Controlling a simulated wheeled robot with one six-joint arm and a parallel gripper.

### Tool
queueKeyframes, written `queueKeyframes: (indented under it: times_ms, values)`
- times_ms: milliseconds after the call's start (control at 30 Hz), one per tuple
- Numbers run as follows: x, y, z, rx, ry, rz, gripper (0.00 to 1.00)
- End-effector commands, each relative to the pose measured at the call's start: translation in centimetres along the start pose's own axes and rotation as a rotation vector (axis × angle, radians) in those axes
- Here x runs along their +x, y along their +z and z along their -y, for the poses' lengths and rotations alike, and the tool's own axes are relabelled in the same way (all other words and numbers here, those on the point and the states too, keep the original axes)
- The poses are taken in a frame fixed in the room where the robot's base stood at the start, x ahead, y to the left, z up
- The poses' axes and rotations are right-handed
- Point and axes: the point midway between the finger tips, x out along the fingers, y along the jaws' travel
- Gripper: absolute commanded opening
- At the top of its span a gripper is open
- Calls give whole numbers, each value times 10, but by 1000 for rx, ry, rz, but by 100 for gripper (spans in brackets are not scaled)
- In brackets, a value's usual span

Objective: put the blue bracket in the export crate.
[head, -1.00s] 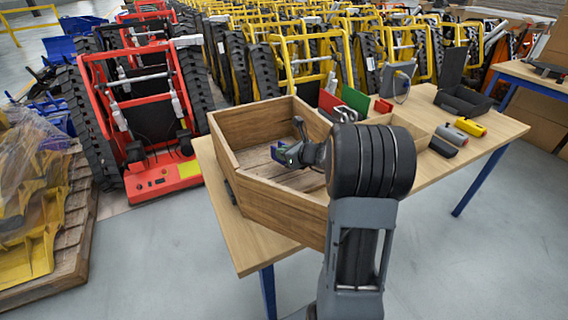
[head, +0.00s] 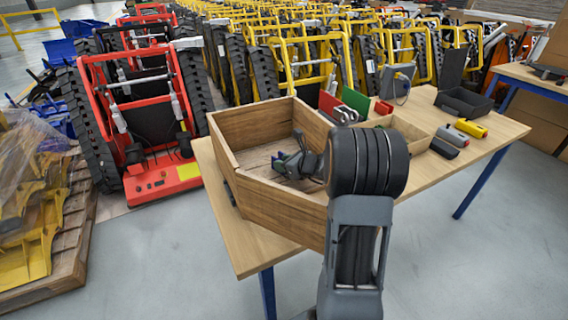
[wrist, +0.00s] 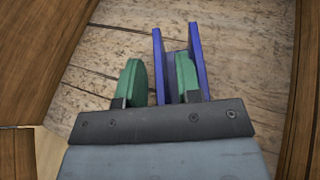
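The blue bracket (wrist: 198,55) has two upright parallel walls. It is inside the wooden crate (head: 265,205), low near the plank floor; whether it touches the floor is hard to tell. My gripper (head: 288,164) reaches down into the crate. In the wrist view its green fingertips (wrist: 160,82) stand on either side of the bracket's left wall, the right one between the two walls. Narrow gaps show beside that wall, so the gripper looks open. In the head view the bracket is small and mostly hidden by the fingers. No label shows on the crate.
The crate stands on a wooden table (head: 240,253) with blue legs. To its right are a shallow wooden tray (head: 424,121), red and green panels, a black open box (head: 463,102) and small yellow, grey and dark blocks. Tracked carriers stand behind; a loaded pallet is at left.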

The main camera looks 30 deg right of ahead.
Motion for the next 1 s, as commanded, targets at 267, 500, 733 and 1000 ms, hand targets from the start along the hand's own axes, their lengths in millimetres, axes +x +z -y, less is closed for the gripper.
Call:
queueKeyframes:
  times_ms: [267,500,733,1000]
  values:
    - [-1,2,0,0,0,0,34]
    - [-30,6,1,1,-4,1,34]
    - [-76,6,1,2,-4,0,34]
    - [-112,5,1,1,-2,1,34]
